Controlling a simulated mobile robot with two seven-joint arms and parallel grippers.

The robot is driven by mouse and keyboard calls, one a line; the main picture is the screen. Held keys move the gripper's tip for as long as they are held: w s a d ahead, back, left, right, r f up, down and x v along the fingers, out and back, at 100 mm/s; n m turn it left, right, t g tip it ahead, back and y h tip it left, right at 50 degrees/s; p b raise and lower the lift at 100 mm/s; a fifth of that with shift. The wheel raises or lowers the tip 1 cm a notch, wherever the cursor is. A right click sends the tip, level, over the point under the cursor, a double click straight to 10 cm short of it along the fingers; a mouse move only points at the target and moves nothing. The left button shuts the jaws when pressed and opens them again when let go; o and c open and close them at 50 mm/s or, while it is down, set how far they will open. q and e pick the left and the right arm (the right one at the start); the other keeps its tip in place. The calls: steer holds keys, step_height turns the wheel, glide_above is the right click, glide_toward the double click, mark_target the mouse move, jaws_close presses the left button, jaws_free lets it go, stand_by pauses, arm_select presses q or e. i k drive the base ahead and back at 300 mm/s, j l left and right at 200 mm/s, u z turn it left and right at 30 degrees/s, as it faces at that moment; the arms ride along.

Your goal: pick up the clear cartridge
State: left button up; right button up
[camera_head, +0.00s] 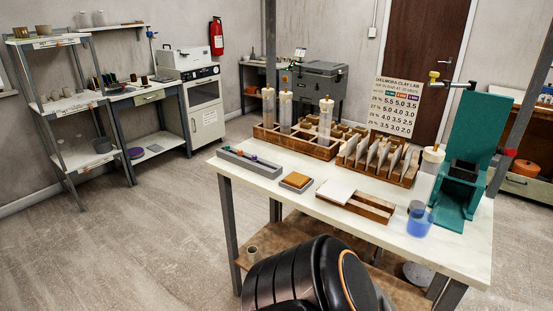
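Several clear cartridges with tan caps are in view. Three of them, the left (268,108), the middle (285,112) and the right (325,124), stand upright in a wooden rack (295,142) at the back left of the white-topped table. Another clear cartridge (427,180) stands upright at the table's right, just left of a teal press stand (475,160). I cannot tell which one the task names. A dark, rounded part of my arm fills the bottom middle, in front of the table. Neither gripper's fingers show.
A blue-filled cup (419,221) stands near the table's front right edge. A card rack (378,163), wooden tray (370,207), small sponge tray (296,181) and grey tray (250,163) also occupy the table (330,222). The floor at left is clear.

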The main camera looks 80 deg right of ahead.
mark_target(429, 171)
steer(key=z, duration=3.6)
